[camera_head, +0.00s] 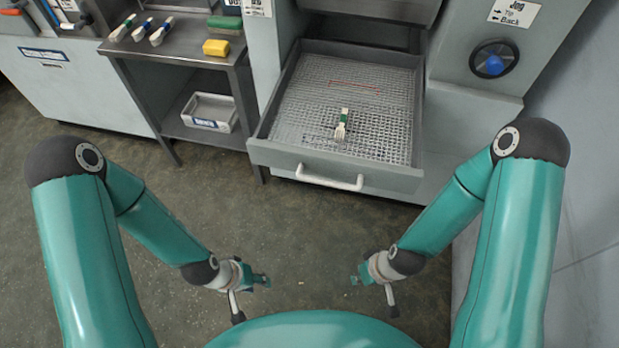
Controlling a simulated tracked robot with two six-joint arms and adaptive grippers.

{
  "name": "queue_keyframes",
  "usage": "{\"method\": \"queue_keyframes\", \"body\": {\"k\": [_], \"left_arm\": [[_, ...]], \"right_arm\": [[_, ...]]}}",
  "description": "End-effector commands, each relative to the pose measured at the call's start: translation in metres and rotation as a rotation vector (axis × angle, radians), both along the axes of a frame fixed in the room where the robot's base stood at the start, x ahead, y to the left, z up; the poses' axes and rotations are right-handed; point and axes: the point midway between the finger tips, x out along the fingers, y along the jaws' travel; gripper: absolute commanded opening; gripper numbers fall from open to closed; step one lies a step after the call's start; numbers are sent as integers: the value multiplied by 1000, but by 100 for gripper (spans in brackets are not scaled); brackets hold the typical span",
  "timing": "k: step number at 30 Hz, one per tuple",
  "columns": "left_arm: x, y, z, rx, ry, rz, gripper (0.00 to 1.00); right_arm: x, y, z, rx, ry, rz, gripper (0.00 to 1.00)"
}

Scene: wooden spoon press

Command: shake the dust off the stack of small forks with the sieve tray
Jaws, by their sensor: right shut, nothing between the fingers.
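The sieve tray (277,156) is a grey metal drawer with a wire mesh floor and a white front handle (330,178). It is pulled out of the grey machine. A stack of small pale forks (342,124) with a green band lies on the mesh, near the middle, tines toward me. My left gripper (259,281) is low in front of me, well short of the tray; its small fingers do not show clearly. My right gripper (362,277) is shut and empty, also low and apart from the tray.
A metal side table (178,57) at the left carries several banded bundles (160,32) and a yellow block (216,47). A white bin (210,112) sits on its lower shelf. The floor before the tray is free.

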Motion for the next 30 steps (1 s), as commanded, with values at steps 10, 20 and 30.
{"method": "queue_keyframes", "body": {"k": [10, 20, 30], "left_arm": [[0, 0, -24, 0, 0, 0, 40], [0, 0, -40, 0, 0, 0, 40], [0, 0, -54, 0, 0, 0, 40]], "right_arm": [[88, 15, 88, -305, -454, 622, 0], [107, 91, 180, -320, -753, 736, 0], [123, 106, 157, -315, -765, 755, 0]]}}
